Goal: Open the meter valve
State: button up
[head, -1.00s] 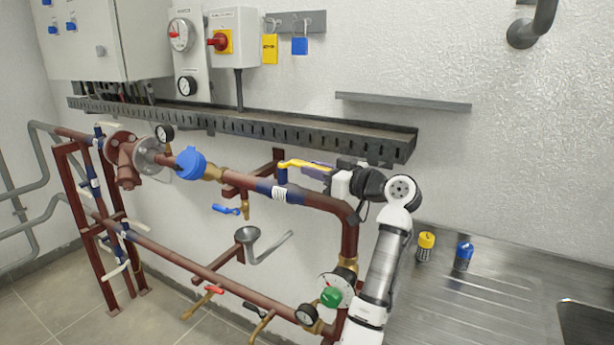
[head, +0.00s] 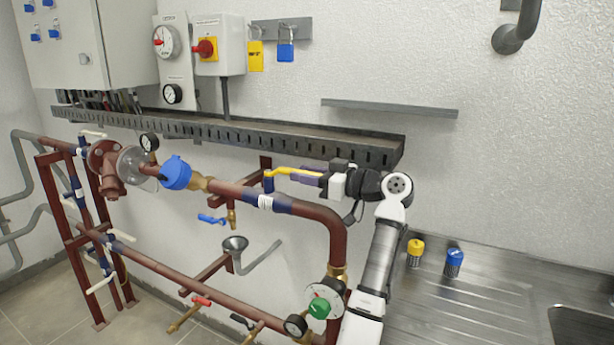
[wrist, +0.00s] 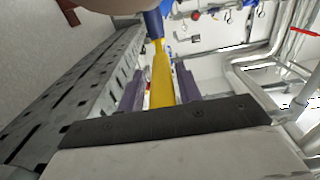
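The meter valve's yellow lever (head: 294,171) sits on a blue stem (head: 268,183) above the upper red-brown pipe, right of the blue-capped meter (head: 176,172). The lever lies roughly along the pipe, pointing right. My gripper (head: 309,178) reaches it from the right, its purple fingers at the lever's free end. In the wrist view, the yellow lever (wrist: 161,80) runs between the two purple fingers of my gripper (wrist: 161,92). Narrow gaps seem to show on both sides, so the fingers look open around it. The valve body is mostly hidden in the wrist view.
A slotted grey cable tray (head: 230,132) runs along the wall just above the lever. A blue-handled small valve (head: 212,219) hangs under the pipe. A steel sink counter (head: 470,310) stands at the right.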

jog(key=shift+o, duration=0.9)
jog(key=shift+f, duration=0.1)
jog(key=shift+d, duration=0.2)
jog(key=b+v, duration=0.1)
jog(key=v, duration=1.2)
jog(key=shift+d, duration=0.15)
jog(key=shift+s, duration=0.2)
